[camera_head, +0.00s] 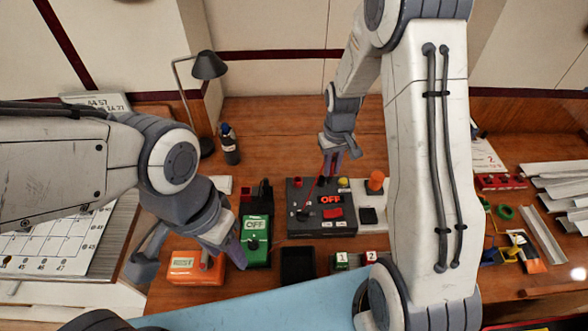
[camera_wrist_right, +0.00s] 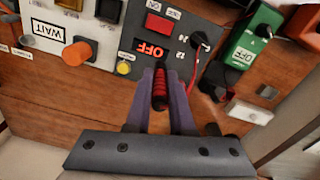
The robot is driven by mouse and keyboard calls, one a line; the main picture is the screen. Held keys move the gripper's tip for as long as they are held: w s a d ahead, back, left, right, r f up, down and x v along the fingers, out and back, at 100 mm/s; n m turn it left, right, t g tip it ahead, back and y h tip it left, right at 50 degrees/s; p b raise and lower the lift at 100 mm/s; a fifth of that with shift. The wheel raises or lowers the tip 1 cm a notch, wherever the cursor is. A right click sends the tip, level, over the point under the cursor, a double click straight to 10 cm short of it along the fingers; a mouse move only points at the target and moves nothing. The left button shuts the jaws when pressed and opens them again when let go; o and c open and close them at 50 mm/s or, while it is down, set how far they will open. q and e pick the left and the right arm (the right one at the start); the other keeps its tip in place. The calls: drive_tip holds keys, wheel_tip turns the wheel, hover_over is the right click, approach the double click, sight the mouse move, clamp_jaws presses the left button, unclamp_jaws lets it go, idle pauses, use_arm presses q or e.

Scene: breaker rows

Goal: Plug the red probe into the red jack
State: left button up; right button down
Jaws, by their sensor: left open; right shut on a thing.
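My right gripper (camera_head: 331,165) is shut on the ribbed red probe (camera_wrist_right: 159,88), held between its purple fingers in the wrist view. The tip points towards the black panel (camera_head: 308,228), just below the lit OFF display (camera_wrist_right: 150,50) there. I cannot tell whether it touches the panel. A thin red lead runs across the panel near a black knob or plug (camera_wrist_right: 199,39). A small red fitting (camera_head: 297,182) stands at the panel's back left; whether it is the red jack is unclear. My left gripper (camera_head: 226,256) is open beside the green meter (camera_head: 256,243).
The panel also carries a red switch (camera_head: 333,213) and yellow button (camera_head: 343,183). An orange meter (camera_head: 186,268) lies below my left gripper. A black tray (camera_head: 297,279) sits in front of the panel. A lamp (camera_head: 208,66) and bottle (camera_head: 230,148) stand behind left.

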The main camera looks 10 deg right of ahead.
drive_tip(key=w+a+f+p, duration=0.2)
drive_tip(key=w+f, duration=0.1)
drive_tip(key=w+a+f+p, duration=0.2)
drive_tip(key=w+f, duration=0.1)
drive_tip(key=w+a+f+p, duration=0.2)
drive_tip(key=w+a+f, duration=0.1)
drive_tip(key=f, duration=0.1)
drive_tip(key=shift+w, duration=0.25)
drive_tip(key=shift+f, duration=0.55)
drive_tip(key=c, duration=1)
unclamp_jaws()
drive_tip(key=shift+s, duration=0.1)
drive_tip(key=shift+o, duration=1.1)
drive_tip(key=shift+w+r, duration=0.2)
